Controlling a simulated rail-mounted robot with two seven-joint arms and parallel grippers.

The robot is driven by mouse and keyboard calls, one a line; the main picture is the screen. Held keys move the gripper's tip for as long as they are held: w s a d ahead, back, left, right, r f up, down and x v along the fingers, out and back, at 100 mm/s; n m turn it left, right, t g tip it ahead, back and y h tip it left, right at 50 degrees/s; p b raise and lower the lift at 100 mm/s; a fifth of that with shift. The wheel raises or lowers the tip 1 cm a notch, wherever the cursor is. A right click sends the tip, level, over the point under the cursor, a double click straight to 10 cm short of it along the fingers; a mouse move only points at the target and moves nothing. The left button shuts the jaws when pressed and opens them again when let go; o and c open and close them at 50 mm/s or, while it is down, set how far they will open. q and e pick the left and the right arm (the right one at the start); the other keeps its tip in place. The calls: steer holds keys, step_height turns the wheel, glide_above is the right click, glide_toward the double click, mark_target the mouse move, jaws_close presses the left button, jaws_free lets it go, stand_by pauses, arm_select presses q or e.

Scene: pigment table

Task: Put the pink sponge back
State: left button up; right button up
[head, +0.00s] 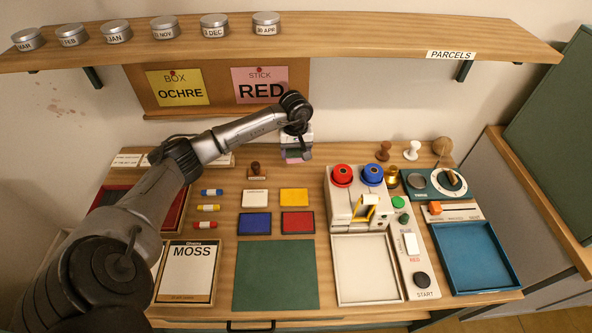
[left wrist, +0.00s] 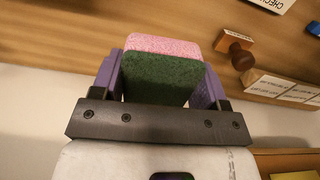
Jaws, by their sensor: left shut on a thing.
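The pink sponge (left wrist: 165,44) has a dark green scouring side. My left gripper (left wrist: 162,75) is shut on it, with a purple finger pad on each side. In the head view my left gripper (head: 296,150) is over the back of the table, left of the machine with red and blue knobs. Only a small pink bit of the sponge shows under it there. In the left wrist view wooden table surface shows beyond the sponge; I cannot tell whether the sponge touches it. My right gripper is not in view.
A wooden stamp (head: 256,171) stands left of the gripper. Colour pads, such as the yellow one (head: 294,197), lie in front of it. The machine (head: 345,205) stands to the right. A shelf (head: 340,40) with several tins runs above. The green mat (head: 275,275) is bare.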

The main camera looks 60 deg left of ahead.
arm_select(q)
steer(key=shift+w+d+f, duration=0.1)
steer(key=shift+f, duration=0.15)
glide_above(295, 177)
steer(key=shift+m, duration=0.4)
steer(key=f, duration=0.5)
steer(key=shift+s+b, duration=0.2)
steer(key=shift+b, duration=0.2)
steer(key=shift+w+f, duration=0.15)
steer(key=shift+f, duration=0.25)
step_height(295, 177, down, 3)
steer(key=shift+f+b, duration=0.15)
steer(key=shift+b, duration=0.2)
steer(key=shift+d+f, duration=0.1)
steer(key=shift+f, duration=0.15)
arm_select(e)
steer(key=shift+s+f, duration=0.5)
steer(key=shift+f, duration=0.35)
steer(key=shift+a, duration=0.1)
